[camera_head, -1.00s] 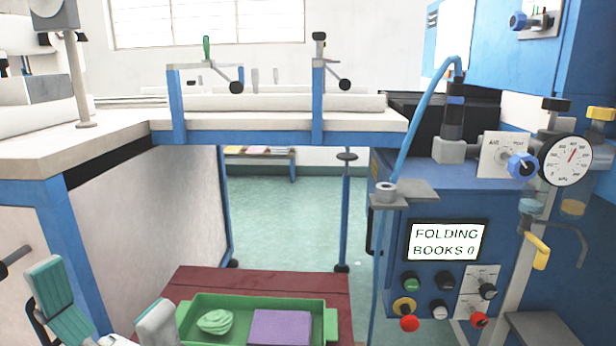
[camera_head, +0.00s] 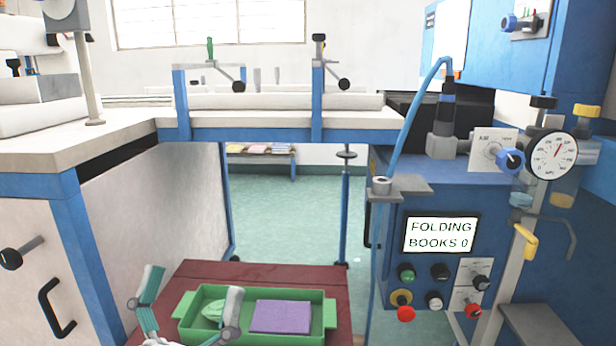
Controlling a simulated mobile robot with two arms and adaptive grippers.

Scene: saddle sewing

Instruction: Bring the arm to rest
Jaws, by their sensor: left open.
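My left gripper (camera_head: 191,298) is at the bottom left of the head view, its two grey and teal fingers spread apart with nothing between them. It appears in front of the left part of a green tray (camera_head: 328,314); I cannot tell its height above it. In the tray are a green crumpled item (camera_head: 212,311), partly hidden by a finger, and a flat purple item (camera_head: 281,316). My right gripper is not in view.
The tray stands on a dark red surface (camera_head: 262,272). A blue-framed white bench (camera_head: 118,141) is at the left and behind. A blue machine (camera_head: 425,277) with a display reading "FOLDING BOOKS 0", knobs and a gauge stands at the right. Green floor shows between them.

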